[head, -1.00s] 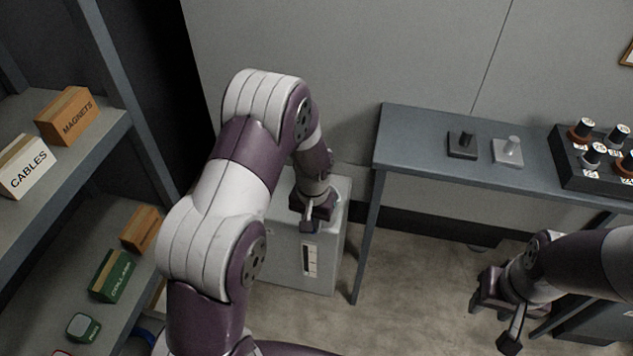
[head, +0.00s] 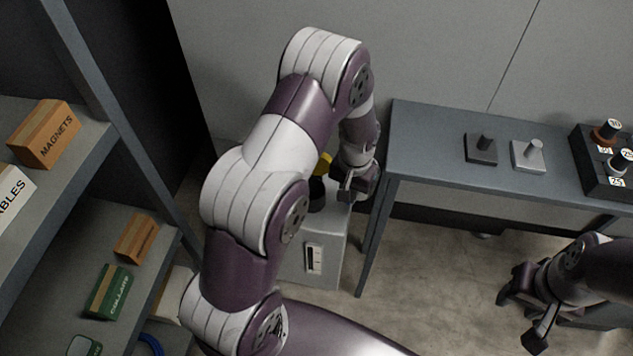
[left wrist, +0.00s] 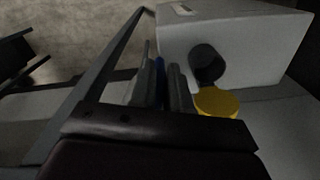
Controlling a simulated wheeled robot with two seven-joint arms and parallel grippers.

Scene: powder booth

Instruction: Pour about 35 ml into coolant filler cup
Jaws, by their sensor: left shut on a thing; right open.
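A grey box unit (head: 322,238) stands on the floor left of the table, with a small gauge window on its front. On its top are a black round filler cup (head: 316,196) and a yellow round part (head: 324,164). In the left wrist view the black cup (left wrist: 207,63) and yellow disc (left wrist: 217,101) are right of the fingers. My left gripper (head: 346,192) is just right of the cup, apart from it. It is shut on a thin blue thing (left wrist: 159,76), mostly hidden between the fingers. My right gripper (head: 519,318) is open and empty at lower right.
A grey table (head: 431,150) stands at right, bearing a dark block with a post (head: 481,151), a light one (head: 528,156) and a black rack (head: 595,177). Shelves at left hold boxes, including MAGNETS (head: 45,136) and COLLARS (head: 112,292). Bare floor (head: 430,280) lies between.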

